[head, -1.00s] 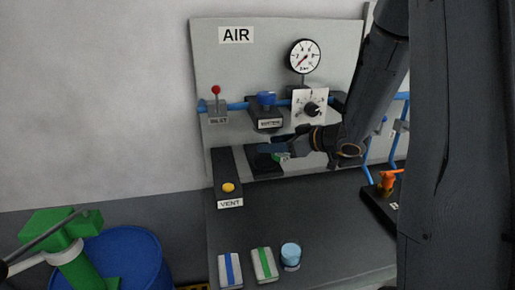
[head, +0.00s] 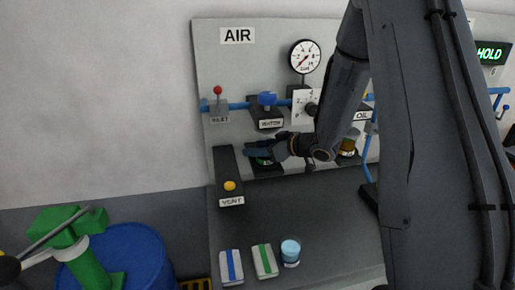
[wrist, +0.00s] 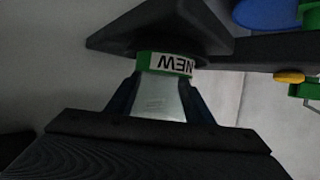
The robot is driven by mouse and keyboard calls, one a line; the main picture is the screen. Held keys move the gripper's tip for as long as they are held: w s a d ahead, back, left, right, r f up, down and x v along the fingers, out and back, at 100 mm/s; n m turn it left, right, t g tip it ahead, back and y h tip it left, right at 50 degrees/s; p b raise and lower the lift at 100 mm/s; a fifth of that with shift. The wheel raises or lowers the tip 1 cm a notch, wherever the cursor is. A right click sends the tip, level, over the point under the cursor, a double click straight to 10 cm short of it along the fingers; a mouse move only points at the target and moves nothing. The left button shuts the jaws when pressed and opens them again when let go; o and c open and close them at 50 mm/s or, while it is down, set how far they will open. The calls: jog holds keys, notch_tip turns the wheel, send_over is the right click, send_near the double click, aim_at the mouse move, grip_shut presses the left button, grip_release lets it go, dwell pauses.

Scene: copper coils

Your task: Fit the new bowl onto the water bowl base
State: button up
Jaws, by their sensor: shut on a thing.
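The water unit (head: 267,121), labelled WATER with a blue knob, is on the panel. My gripper (head: 269,152) is just below it in the head view, and a green band (head: 264,162) shows at its fingers. In the wrist view my gripper (wrist: 160,105) is shut on the new bowl (wrist: 160,92), a clear cup with a green collar and a NEW label. Its collar end is against or very near a dark block (wrist: 160,28). I cannot tell whether they touch or whether the bowl is seated.
The VENT block (head: 230,186) with its yellow button is close left of my gripper. A gauge (head: 304,56) and blue pipe are above. Two cloths (head: 231,266) and a light-blue cup (head: 290,252) are on the bench. A blue drum (head: 122,256) stands lower left. The mid-bench is clear.

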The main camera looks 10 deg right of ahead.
jog(key=shift+f, duration=0.3)
jog(key=o, duration=1.2)
jog(key=shift+r, duration=0.4)
jog(key=b+v, duration=0.2)
jog(key=v, duration=1)
jog(key=shift+s+a, duration=0.1)
